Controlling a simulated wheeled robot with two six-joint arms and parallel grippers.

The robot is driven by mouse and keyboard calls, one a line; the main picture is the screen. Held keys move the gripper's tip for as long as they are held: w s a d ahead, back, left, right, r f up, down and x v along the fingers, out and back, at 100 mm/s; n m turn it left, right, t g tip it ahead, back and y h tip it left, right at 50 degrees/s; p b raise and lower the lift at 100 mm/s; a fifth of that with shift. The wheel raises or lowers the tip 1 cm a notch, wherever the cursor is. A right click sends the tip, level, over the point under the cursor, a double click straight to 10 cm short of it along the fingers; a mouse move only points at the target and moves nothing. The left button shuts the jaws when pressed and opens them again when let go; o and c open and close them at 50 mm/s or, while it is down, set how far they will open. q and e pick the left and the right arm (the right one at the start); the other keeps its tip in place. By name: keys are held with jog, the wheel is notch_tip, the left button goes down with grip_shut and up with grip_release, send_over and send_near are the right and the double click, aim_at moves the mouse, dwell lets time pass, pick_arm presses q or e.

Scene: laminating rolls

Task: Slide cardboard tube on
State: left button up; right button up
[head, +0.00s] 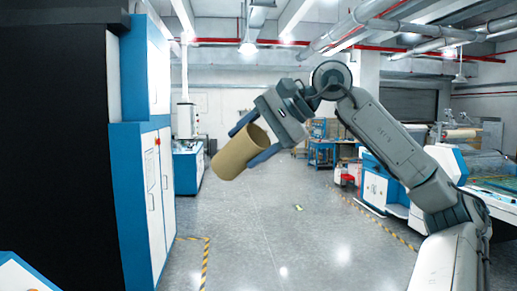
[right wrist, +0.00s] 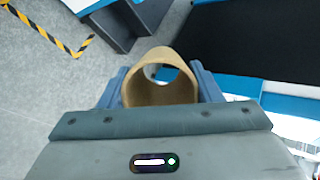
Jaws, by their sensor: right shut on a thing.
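The brown cardboard tube (head: 237,153) is held in the air in the middle of the head view, tilted with its open upper end toward the upper right. My right gripper (head: 254,138) is shut on it, one blue finger on each side. In the right wrist view the tube (right wrist: 160,92) sits between the two blue fingers, and I see through its hollow to the far opening. My right arm comes in from the right. My left gripper is not in view. No shaft or roll for the tube shows clearly near it.
A blue and white cabinet machine (head: 141,190) with a black side stands on the left. A blue and white machine (head: 381,188) stands at the right, partly behind my arm. The grey floor (head: 290,240) between them is clear, with yellow and black tape lines.

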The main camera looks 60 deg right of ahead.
aim_at(233, 140)
jog(key=shift+w+a+r+n+t+y, duration=0.2)
jog(key=shift+w+r+n+t+y, duration=0.25)
jog(key=shift+n+y, duration=0.35)
jog(key=shift+w+a+r+n+y, duration=0.3)
jog(key=shift+a+r+n+y, duration=0.1)
jog(key=shift+a+r, duration=0.1)
jog(key=shift+w, duration=0.2)
jog(key=shift+s+r+n+y, duration=0.15)
jog(key=shift+r+n+y, duration=0.05)
jog(key=shift+n+y, duration=0.2)
jog(key=shift+a+r+t, duration=0.2)
jog(key=shift+a+t, duration=0.05)
jog(key=shift+a, duration=0.05)
jog(key=shift+w+y, duration=0.3)
jog(key=shift+w+n, duration=0.15)
jog(key=shift+n, duration=0.15)
